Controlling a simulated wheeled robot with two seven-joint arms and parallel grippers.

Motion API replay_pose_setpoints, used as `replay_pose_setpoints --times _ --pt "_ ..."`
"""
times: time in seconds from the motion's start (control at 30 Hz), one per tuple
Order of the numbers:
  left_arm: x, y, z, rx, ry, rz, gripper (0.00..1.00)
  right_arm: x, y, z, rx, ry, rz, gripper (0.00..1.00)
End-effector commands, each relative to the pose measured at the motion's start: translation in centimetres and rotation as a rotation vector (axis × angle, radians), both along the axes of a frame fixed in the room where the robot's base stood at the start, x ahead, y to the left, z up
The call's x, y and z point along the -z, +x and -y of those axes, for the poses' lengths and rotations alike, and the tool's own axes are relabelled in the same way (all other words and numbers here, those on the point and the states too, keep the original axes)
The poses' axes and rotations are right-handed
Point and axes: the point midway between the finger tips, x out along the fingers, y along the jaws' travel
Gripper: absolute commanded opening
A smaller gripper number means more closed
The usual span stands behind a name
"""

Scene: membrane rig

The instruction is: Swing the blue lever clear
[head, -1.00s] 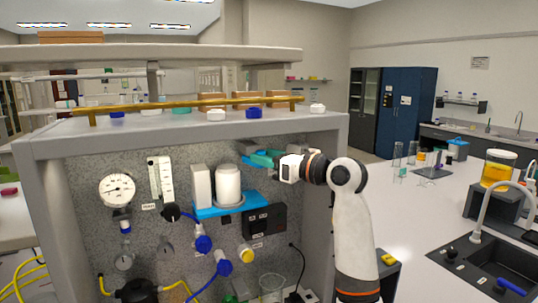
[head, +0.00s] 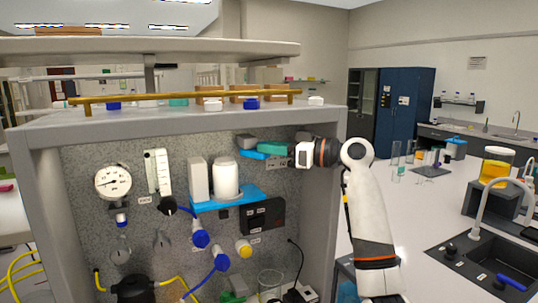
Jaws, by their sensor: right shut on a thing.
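A bright blue piece (head: 252,154), which I take for the blue lever, sticks out at the panel's upper right, beside a grey block (head: 247,141). A teal part (head: 272,147) shows at its right end. My right gripper (head: 290,155) comes in from the right, level with this piece, and is shut at its right end. The fingertips are small and partly hidden, so the exact contact is unclear. My left gripper is not in view.
A white canister (head: 225,178) stands on a blue bracket (head: 225,202) left of the lever. A black box (head: 263,216) is below. Blue-handled valves (head: 201,240) sit lower left. The frame's right post (head: 335,185) is close to my right arm.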

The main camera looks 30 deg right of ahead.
Motion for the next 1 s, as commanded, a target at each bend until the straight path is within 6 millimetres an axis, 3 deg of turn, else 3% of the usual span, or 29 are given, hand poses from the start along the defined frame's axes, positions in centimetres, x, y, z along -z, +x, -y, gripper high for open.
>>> replay_pose_setpoints --times 0.23,0.6,0.63,0.73,1.0 --pt "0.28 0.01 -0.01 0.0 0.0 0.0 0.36 0.02 0.48 0.65 -0.112 0.001 -0.001 0.0" --pt "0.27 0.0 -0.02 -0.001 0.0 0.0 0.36 -0.02 0.48 0.68 -0.125 0.0 0.001 0.0" --pt "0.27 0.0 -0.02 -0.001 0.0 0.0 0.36 -0.02 0.48 0.68 -0.125 0.001 0.002 0.26" --pt "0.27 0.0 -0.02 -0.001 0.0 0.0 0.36 -0.02 0.48 0.68 -0.125 0.001 0.001 0.43" --pt "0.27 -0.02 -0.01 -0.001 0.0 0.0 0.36 -0.01 0.48 0.66 -0.124 0.001 0.001 0.43"
